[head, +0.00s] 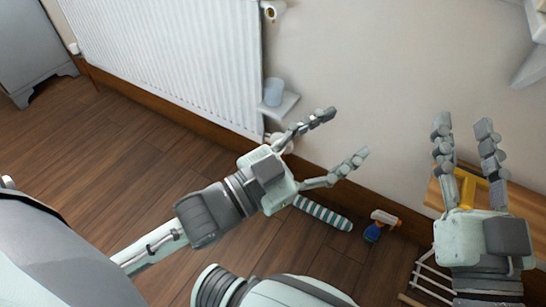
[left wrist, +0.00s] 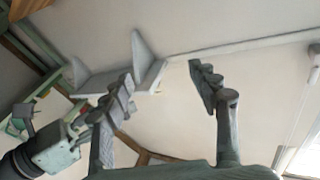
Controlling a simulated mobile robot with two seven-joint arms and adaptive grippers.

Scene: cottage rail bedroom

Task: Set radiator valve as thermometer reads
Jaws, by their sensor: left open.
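The white ribbed radiator (head: 165,55) hangs on the wall at upper left in the head view. A white round fitting with a brownish centre (head: 272,10) is by its upper right end, cut by the frame's top; it may be the valve. A pale fitting (head: 280,141) at its lower right corner is partly hidden by my left gripper. My left gripper (head: 342,137) is open and empty, in front of the wall right of the radiator; its spread fingers also show in the left wrist view (left wrist: 160,80). My right gripper (head: 463,125) is open and empty at right. I cannot make out a thermometer.
A small shelf (head: 287,106) with a pale blue cup (head: 273,92) is beside the radiator. A striped roll (head: 322,212) and a spray bottle (head: 378,227) are on the floor by the wall. A wooden table (head: 520,208) is under my right gripper. The left floor is clear.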

